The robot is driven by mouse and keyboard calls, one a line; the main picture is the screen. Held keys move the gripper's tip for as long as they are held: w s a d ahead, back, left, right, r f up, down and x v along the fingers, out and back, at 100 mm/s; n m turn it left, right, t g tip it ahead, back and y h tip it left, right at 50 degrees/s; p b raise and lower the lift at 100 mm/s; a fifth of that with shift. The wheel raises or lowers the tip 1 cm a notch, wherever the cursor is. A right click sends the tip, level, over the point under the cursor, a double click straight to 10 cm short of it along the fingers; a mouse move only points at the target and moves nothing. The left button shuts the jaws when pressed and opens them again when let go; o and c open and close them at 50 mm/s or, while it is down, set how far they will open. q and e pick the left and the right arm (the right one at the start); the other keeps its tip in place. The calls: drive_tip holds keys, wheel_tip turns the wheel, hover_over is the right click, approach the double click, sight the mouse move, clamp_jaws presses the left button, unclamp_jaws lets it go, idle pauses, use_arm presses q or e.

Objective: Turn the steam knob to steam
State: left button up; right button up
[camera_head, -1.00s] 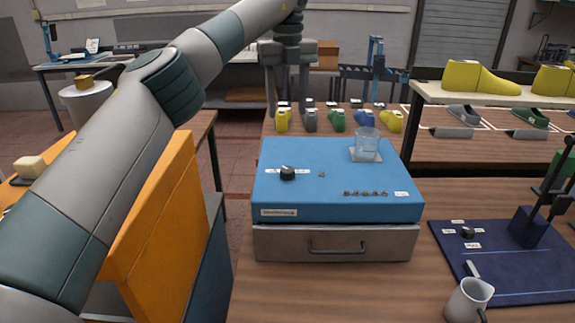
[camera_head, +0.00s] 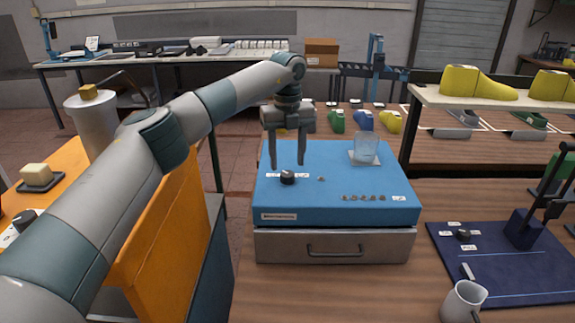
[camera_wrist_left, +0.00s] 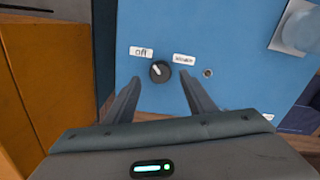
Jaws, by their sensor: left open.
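The steam knob (camera_head: 287,177) is a small round black knob on the top of the blue box (camera_head: 340,213). It stands between two white labels. In the left wrist view the knob (camera_wrist_left: 160,71) has a pale pointer mark turned toward the upper left, on the side of the label reading "off" (camera_wrist_left: 141,52). The other label (camera_wrist_left: 184,59) is too blurred to read surely. My left gripper (camera_head: 287,164) points down above the knob, open and empty, with one finger to each side. My right gripper is out of view.
A glass beaker (camera_head: 366,148) stands on the box's back right. A drawer (camera_head: 335,246) is below. A dark blue mat (camera_head: 510,283) with another knob (camera_head: 463,236) and a lever lies right; a white mug (camera_head: 463,301) stands in front. An orange panel (camera_head: 165,245) is left.

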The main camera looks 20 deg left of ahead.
sight(287, 174)
use_arm(q)
drive_tip(key=shift+f+p, duration=0.5)
drive_tip(key=shift+f, duration=1.5)
drive_tip(key=c, duration=1)
